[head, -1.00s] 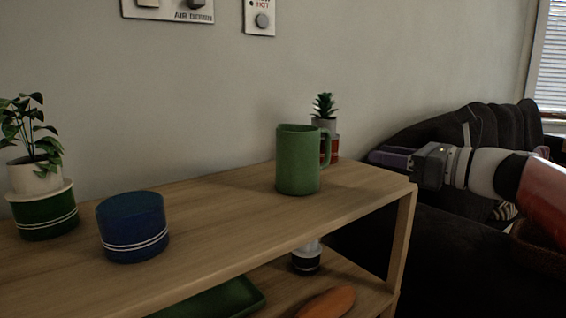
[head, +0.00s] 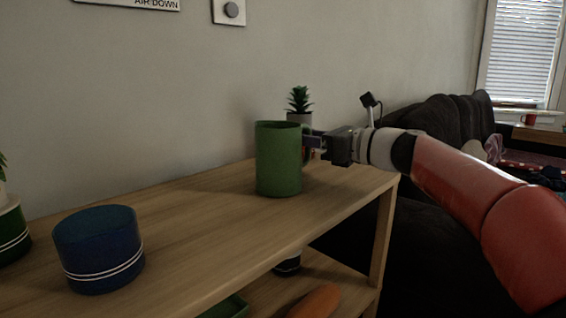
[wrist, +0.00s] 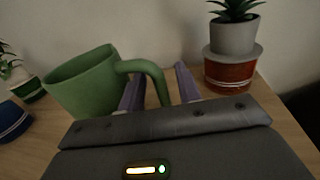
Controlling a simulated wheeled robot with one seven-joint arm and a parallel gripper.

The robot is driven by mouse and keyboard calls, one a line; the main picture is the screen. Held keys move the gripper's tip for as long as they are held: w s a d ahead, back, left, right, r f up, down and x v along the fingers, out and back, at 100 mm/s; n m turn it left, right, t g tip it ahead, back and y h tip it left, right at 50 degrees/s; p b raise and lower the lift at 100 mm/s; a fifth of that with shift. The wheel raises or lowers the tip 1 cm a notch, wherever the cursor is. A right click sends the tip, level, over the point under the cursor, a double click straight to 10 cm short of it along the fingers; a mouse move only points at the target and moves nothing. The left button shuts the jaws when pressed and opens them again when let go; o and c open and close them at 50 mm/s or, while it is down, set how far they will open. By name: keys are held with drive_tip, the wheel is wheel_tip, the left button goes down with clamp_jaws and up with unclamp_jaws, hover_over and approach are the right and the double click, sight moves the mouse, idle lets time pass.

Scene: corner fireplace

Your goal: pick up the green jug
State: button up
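The green jug (head: 278,160) stands upright on the wooden shelf top, near its right end. In the wrist view the jug (wrist: 82,84) is at the left, with its handle reaching right. My gripper (head: 312,143) comes in from the right, at the jug's handle side. In the wrist view my gripper (wrist: 160,84) is open, with its two purple fingers apart. The handle's outer part shows between the fingers, with a gap to the right finger. I cannot tell whether the left finger touches the handle.
A small potted succulent (head: 299,102) stands just behind the jug; its red and grey pot (wrist: 232,54) is close to my right finger. A blue striped pot (head: 99,250) is at the left of the shelf top (head: 200,210). A dark sofa (head: 440,120) lies beyond.

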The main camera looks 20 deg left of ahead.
drive_tip(key=shift+c, duration=0.4)
clamp_jaws()
drive_tip(key=shift+r, duration=0.2)
